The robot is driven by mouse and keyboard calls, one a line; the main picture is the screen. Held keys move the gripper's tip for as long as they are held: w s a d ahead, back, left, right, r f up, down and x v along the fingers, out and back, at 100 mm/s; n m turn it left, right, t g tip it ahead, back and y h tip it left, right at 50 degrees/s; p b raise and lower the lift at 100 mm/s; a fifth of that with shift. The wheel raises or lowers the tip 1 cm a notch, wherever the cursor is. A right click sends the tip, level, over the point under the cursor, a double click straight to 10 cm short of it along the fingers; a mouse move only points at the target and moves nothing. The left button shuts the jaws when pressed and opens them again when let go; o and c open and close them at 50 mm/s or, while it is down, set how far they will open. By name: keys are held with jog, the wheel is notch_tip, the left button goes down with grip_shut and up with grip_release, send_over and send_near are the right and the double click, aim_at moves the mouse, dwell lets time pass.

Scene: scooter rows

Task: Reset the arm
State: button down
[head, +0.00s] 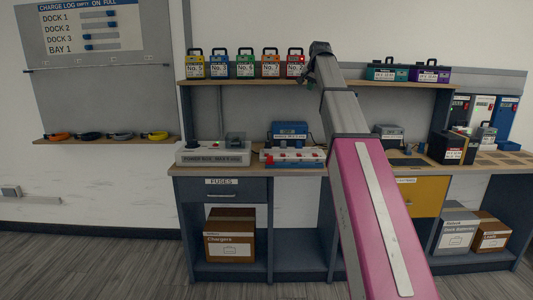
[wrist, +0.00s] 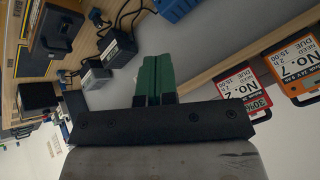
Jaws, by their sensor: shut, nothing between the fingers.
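My arm (head: 370,195), with a pink link, reaches up from the lower right of the head view. My gripper (head: 318,48) is at the upper shelf (head: 225,82), in front of or beside the red battery No. 2 (head: 296,65); I cannot tell the exact gap. In the wrist view the two green fingers of my gripper (wrist: 155,62) are together with nothing between them. The wrist view is turned on its side. The red No. 2 tag (wrist: 237,92) and the orange No. 7 tag (wrist: 295,70) show at its right.
Several numbered batteries (head: 245,65) line the shelf left of my gripper. Teal (head: 387,70) and purple (head: 430,72) cases stand to its right. The bench below holds a grey charger unit (head: 213,153), a blue device (head: 289,130) and a dark battery box (head: 453,147).

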jog(key=s+f+n+g, duration=0.1)
jog(key=s+f, duration=0.3)
jog(key=f, duration=0.9)
jog(key=s+f+n+g, duration=0.1)
jog(key=s+f, duration=0.4)
jog(key=f, duration=0.7)
jog(key=s+f+n+g, duration=0.1)
jog(key=s+f, duration=0.3)
jog(key=f, duration=0.9)
jog(key=s+f+n+g, duration=0.3)
jog(key=s+f+g, duration=0.1)
jog(key=s+f, duration=2)
jog(key=shift+s+a+f+h, duration=0.15)
jog(key=shift+s+a+h, duration=0.2)
jog(key=shift+s, duration=0.2)
